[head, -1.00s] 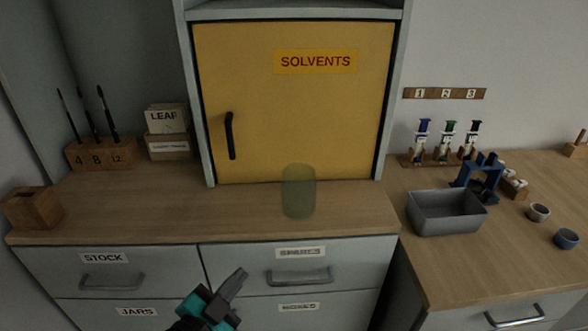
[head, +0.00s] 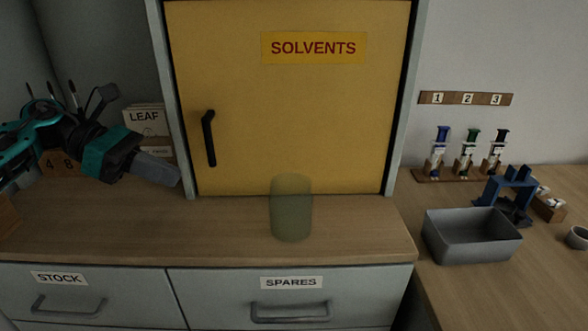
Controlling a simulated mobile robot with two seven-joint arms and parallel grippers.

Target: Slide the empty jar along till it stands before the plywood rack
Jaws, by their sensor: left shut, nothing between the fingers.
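The empty jar (head: 291,208), a clear greenish glass cylinder, stands upright on the wooden counter in front of the yellow cabinet door. My left gripper (head: 168,174) is shut and empty, above the counter to the left of the jar and well apart from it. A low wooden rack (head: 432,177) holding several syringes with blue, green and black tops stands at the right, against the wall under the 1-2-3 plaque. I cannot tell for sure that this is the plywood rack. My right gripper is out of view.
A grey metal bin (head: 471,247) and a blue stand (head: 512,184) sit on the right-hand counter. My left arm partly covers the numbered brush block (head: 63,163) and the LEAF box (head: 145,118). The yellow SOLVENTS door (head: 290,110) is closed. Counter around the jar is clear.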

